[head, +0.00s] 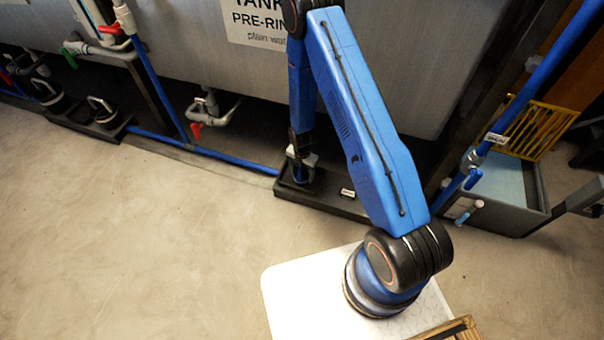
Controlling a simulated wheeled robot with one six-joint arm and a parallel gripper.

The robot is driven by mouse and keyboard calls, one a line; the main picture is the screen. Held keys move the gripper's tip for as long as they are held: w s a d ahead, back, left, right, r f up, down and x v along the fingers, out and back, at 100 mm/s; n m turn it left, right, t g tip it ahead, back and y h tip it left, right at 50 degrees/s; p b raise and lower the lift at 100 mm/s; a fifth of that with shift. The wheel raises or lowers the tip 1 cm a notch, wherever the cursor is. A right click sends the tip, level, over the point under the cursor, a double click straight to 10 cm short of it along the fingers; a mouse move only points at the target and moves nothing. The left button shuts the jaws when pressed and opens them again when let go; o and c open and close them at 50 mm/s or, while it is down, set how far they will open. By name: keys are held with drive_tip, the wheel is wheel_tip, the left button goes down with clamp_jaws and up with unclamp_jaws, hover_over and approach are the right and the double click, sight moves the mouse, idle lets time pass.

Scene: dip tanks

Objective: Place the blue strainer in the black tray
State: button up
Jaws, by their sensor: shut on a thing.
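My gripper (302,157) is at the lower end of my blue arm, pointing down over the black tray (325,203). It is shut on the blue strainer (300,175), a small blue body directly below the jaws. The strainer is over the left part of the tray, close to its surface; I cannot tell whether it touches the bottom. The tray lies on the floor at the foot of the grey tank and has a small label on its right part. My arm hides part of the tray's right side.
The grey tank (230,70) stands behind the tray. A blue pipe (235,157) runs along the floor to the tray's left. Another dark tray with black handled items (103,113) is at the far left. A grey bin (505,200) stands at right. The floor in front is clear.

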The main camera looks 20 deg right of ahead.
drive_tip(key=shift+f, duration=0.1)
drive_tip(key=o, duration=1.1)
